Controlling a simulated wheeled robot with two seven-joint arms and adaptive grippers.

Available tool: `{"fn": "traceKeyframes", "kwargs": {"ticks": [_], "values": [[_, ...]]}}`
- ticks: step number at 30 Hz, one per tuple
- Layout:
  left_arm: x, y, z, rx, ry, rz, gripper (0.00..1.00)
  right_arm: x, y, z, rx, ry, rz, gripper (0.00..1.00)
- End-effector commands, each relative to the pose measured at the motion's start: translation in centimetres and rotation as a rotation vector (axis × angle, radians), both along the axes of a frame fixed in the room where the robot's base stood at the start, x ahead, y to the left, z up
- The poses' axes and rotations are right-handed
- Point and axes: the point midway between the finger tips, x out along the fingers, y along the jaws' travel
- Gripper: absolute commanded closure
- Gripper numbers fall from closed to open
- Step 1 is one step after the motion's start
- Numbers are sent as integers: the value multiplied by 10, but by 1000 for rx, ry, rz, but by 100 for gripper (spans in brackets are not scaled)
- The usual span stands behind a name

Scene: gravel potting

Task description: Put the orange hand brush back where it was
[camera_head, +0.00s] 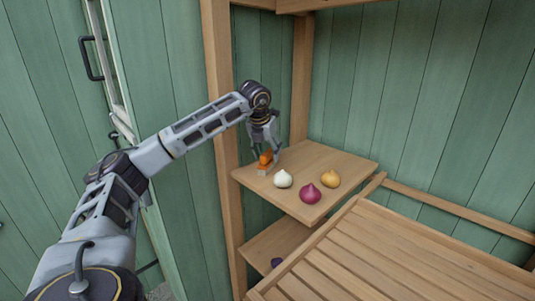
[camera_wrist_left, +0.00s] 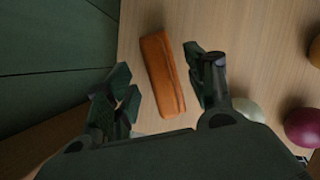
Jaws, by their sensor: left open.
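The orange hand brush (camera_head: 265,160) rests on the upper wooden shelf, near its left end. In the left wrist view the brush (camera_wrist_left: 162,75) lies on the bare wood as a long orange block, between and just beyond my open fingers. My left gripper (camera_head: 266,150) reaches down over the brush, and its fingers stand apart on either side in the wrist view (camera_wrist_left: 160,92). I see clear gaps between the brush and both fingers there. My right gripper is in neither view.
On the upper shelf (camera_head: 318,157), a white bulb (camera_head: 283,178), a purple bulb (camera_head: 310,194) and a yellow-brown bulb (camera_head: 330,178) sit right of the brush. A lower shelf (camera_head: 262,245) holds a small dark purple thing (camera_head: 277,262). A slatted bench (camera_head: 375,255) stands at the right, its top clear.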

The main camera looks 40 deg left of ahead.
Motion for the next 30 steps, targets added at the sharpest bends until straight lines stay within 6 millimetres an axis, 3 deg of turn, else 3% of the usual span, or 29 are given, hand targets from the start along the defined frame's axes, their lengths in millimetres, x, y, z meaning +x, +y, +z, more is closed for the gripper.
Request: {"fn": "traceKeyframes", "kwargs": {"ticks": [18, 30], "values": [[-31, -11, 81, -1, -3, -1, 45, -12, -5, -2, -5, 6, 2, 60], [-40, -13, 102, -1, 0, 0, 45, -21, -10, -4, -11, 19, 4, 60]]}}
